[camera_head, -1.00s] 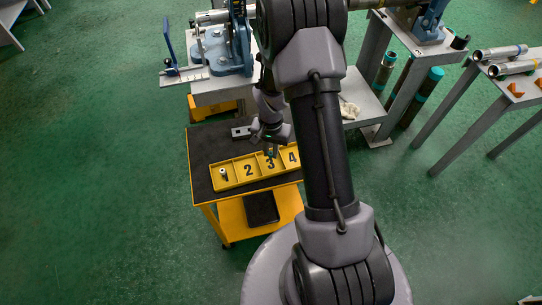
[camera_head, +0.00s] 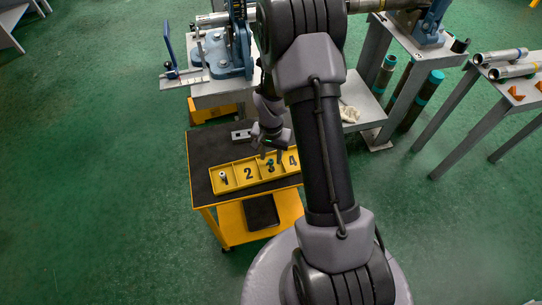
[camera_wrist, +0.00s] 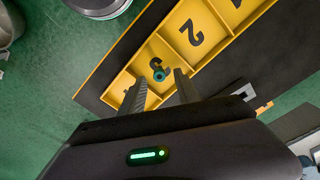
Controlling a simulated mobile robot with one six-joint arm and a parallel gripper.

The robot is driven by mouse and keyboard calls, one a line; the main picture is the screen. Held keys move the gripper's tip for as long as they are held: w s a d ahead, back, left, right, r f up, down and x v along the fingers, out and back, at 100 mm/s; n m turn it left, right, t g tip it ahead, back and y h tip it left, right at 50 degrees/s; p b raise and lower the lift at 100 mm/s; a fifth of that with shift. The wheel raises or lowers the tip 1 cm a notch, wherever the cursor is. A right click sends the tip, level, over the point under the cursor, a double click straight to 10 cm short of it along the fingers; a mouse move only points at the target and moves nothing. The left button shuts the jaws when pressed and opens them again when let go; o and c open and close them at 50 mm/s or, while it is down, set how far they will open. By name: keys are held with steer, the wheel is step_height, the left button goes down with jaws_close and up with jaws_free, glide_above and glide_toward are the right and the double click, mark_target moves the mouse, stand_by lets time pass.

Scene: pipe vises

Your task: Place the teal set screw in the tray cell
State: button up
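The small teal set screw (camera_wrist: 159,75) stands in the cell marked 3 of the yellow tray (camera_wrist: 121,84), end-on in the wrist view. It is a small teal spot in the head view (camera_head: 270,162). My gripper (camera_wrist: 159,78) is open, with one finger on each side of the screw and a gap to both. In the head view my gripper (camera_head: 271,156) hangs over cell 3 of the tray (camera_head: 235,187). Whether the screw fully touches the cell floor is hard to tell.
A small pale and dark part (camera_head: 223,176) sits in cell 1. Cell 2 looks empty. The tray lies on a dark-topped yellow cart (camera_head: 207,150). A grey metal block (camera_head: 241,134) lies behind the tray. A blue vise (camera_head: 222,52) stands on the bench beyond.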

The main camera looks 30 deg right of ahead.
steer(key=s+a+r+n+t+p, duration=0.1)
steer(key=a+r+p, duration=0.1)
steer(key=r, duration=1)
steer(key=a+r+t+p, duration=0.1)
steer(key=a+r+p, duration=0.15)
steer(key=r, duration=0.85)
steer(key=s+a+r+n+t+y, duration=0.1)
steer(key=s+a+r+n+t, duration=0.1)
steer(key=s+a+r, duration=0.4)
steer(key=s+a+r+n+t+y+b, duration=0.1)
steer(key=s+a+r, duration=0.5)
steer(key=s+r, duration=0.3)
steer(key=shift+s+n+t, duration=0.4)
steer(key=shift+s, duration=0.3)
steer(key=shift+f+b, duration=0.3)
steer(key=shift+b, duration=0.05)
